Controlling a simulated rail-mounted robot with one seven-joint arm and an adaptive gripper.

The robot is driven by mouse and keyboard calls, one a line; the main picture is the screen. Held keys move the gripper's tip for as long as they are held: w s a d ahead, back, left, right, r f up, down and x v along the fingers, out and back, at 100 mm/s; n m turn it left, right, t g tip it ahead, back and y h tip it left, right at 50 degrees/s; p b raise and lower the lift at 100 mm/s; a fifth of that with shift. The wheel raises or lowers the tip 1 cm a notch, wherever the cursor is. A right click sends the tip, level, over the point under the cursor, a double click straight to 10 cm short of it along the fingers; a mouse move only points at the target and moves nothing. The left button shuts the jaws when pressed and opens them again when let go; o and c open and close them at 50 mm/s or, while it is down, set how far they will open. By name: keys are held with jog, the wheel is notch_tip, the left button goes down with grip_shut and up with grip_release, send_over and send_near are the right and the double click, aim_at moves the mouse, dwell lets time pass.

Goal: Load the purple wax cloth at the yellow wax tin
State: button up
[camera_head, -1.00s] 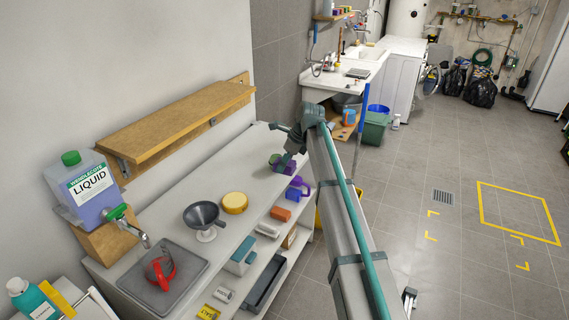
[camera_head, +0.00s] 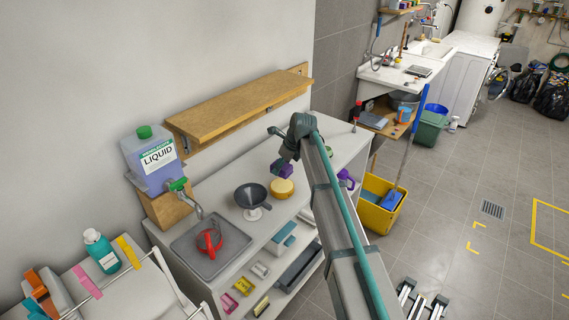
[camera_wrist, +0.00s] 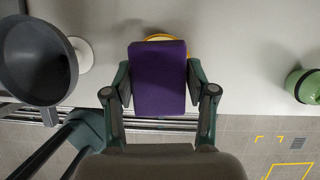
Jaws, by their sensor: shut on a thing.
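My gripper (camera_wrist: 160,85) is shut on the purple wax cloth (camera_wrist: 158,65), a flat block-like piece held between both fingers in the wrist view. In the head view the cloth (camera_head: 277,169) hangs from my gripper (camera_head: 284,164) over the counter, just behind and above the yellow wax tin (camera_head: 282,190). The tin is round, with a pale yellow top. In the wrist view only a thin yellow rim of the tin (camera_wrist: 159,37) shows past the cloth's far edge; the rest is hidden. I cannot tell whether cloth and tin touch.
A dark grey funnel (camera_head: 251,197) on a white stand is left of the tin and looms close in the wrist view (camera_wrist: 38,62). A wooden shelf (camera_head: 240,105) overhangs the back. A green container (camera_wrist: 304,87) is at right.

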aim_at(279, 184)
jog(key=shift+f+b, duration=1.9)
jog(key=shift+f, duration=0.85)
jog(key=shift+f, duration=0.6)
dwell(0.8)
jog(key=shift+r+p, duration=0.15)
jog(key=shift+p, duration=0.15)
jog(key=shift+r+p, duration=2.3)
jog(key=shift+r, duration=1.1)
